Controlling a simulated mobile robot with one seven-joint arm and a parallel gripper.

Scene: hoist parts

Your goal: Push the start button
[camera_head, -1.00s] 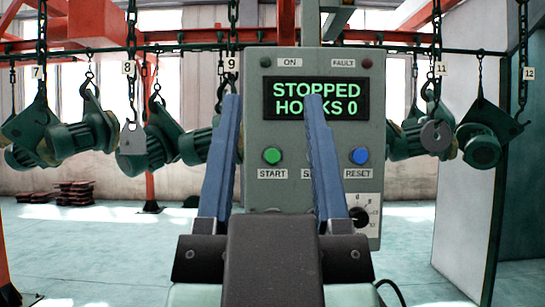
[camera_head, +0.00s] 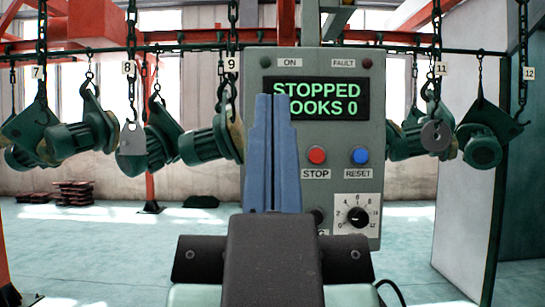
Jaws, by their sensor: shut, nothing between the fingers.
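The grey control panel (camera_head: 345,215) stands upright in front of me. My gripper (camera_head: 270,98) is shut and empty. Its two blue fingers are together and point up in the picture, in front of the panel's left part. They hide the start button and its label. The red stop button (camera_head: 317,155), labelled STOP, and the blue reset button (camera_head: 360,155), labelled RESET, show to the right of the fingers. The display (camera_head: 340,98) reads STOPPED with a hooks count of 0, partly covered by the fingertips. I cannot tell whether the fingers touch the panel.
A dial (camera_head: 358,216) sits low on the panel, with a dark round knob (camera_head: 317,215) left of it. Green motors (camera_head: 205,146) hang from chains on both sides. A pale door panel (camera_head: 468,150) stands at the right.

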